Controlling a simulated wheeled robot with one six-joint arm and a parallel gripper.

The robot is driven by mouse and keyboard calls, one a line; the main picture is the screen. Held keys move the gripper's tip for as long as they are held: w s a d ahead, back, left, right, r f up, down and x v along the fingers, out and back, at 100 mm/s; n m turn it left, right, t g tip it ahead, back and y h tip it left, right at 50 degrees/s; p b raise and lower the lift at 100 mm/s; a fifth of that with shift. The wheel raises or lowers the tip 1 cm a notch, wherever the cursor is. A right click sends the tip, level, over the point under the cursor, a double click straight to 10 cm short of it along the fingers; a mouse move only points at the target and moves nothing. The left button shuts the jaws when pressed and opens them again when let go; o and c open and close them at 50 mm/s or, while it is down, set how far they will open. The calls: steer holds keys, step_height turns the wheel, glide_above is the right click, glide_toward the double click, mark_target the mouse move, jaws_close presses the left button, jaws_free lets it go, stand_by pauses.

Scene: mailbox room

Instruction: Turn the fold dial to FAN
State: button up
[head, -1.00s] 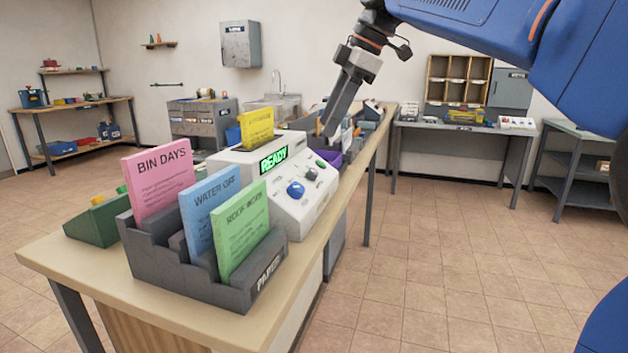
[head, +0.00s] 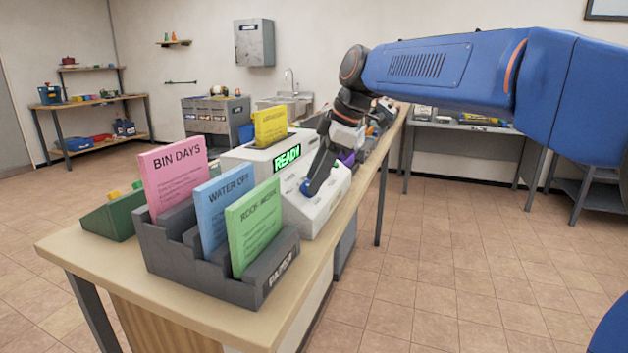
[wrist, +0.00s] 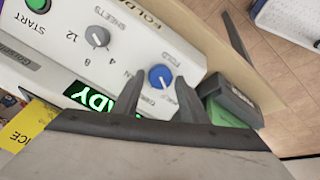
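The blue fold dial (wrist: 160,75) is on the white sloped panel of the folding machine (head: 311,213), beside printed labels. A small light mark shows on its lower edge in the wrist view; the position labels are partly covered by my fingers. My gripper (wrist: 159,82) is open, its two dark fingers either side of the dial in that view; I cannot tell whether they touch it. In the head view my gripper (head: 308,186) reaches down to the panel at the dial. The machine's green display (head: 287,158) reads READY.
A grey sheets dial (wrist: 98,37) and a green START button (wrist: 38,5) share the panel. A dark paper rack (head: 200,268) with pink, blue and green cards stands close in front. A yellow card (head: 270,127) stands in the machine's top. Floor to the right is clear.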

steer(key=shift+w+a+f, duration=0.1)
steer(key=shift+a+f, duration=0.15)
steer(key=shift+f, duration=0.3)
steer(key=c, duration=0.8)
steer(key=shift+o, duration=0.2)
